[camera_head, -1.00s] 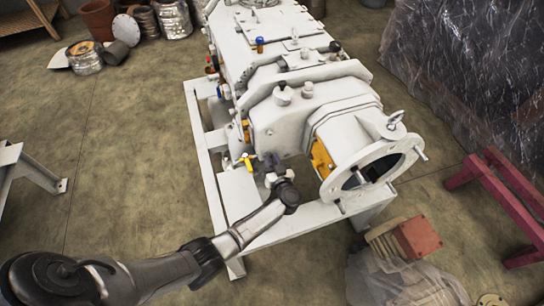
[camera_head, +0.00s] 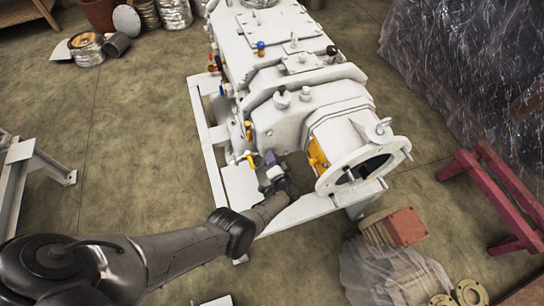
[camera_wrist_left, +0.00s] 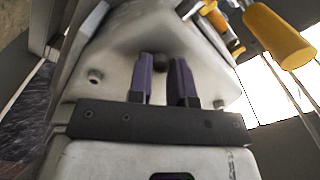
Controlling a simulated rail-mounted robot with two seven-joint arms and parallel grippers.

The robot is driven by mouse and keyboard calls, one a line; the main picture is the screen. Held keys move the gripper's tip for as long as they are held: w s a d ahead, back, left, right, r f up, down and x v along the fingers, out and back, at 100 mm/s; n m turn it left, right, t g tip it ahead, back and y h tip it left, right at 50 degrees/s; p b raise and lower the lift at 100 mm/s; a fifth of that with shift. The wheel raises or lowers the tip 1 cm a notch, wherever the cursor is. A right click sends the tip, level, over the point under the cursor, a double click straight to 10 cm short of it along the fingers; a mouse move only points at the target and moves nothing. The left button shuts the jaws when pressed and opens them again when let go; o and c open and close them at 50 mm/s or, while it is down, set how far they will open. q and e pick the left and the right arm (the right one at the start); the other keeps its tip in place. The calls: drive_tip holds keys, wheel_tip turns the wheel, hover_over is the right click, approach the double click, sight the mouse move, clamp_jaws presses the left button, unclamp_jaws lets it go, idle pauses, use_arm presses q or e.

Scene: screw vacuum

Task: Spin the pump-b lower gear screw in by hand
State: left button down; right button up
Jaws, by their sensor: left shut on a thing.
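The white vacuum pump (camera_head: 290,125) stands on a white frame, with a round open flange at its near end. My left gripper (camera_head: 269,160) is at the lower side of the pump's near end casing, beside a yellow-handled valve (camera_head: 246,157). In the left wrist view, its two purple fingers (camera_wrist_left: 163,72) point at a grey casing face. A dark round screw head (camera_wrist_left: 160,59) sits between the fingertips, and the gripper is shut on it. The fingers hide part of the screw, so its depth cannot be told. My right gripper is in no view.
Yellow handles (camera_wrist_left: 278,32) are close to the right of the fingers in the wrist view. The white frame (camera_head: 205,130) runs below the pump. A red stand (camera_head: 495,190) and a plastic-wrapped box (camera_head: 395,235) are at right.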

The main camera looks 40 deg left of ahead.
use_arm(q)
drive_tip(key=shift+m, duration=1.5)
drive_tip(key=c, duration=1)
unclamp_jaws()
drive_tip(key=shift+c, duration=0.2)
drive_tip(key=p+v, duration=0.3)
drive_tip(key=v, duration=1)
drive_tip(key=shift+s+d+p, duration=0.2)
drive_tip(key=shift+d+p, duration=0.1)
drive_tip(key=shift+p, duration=0.05)
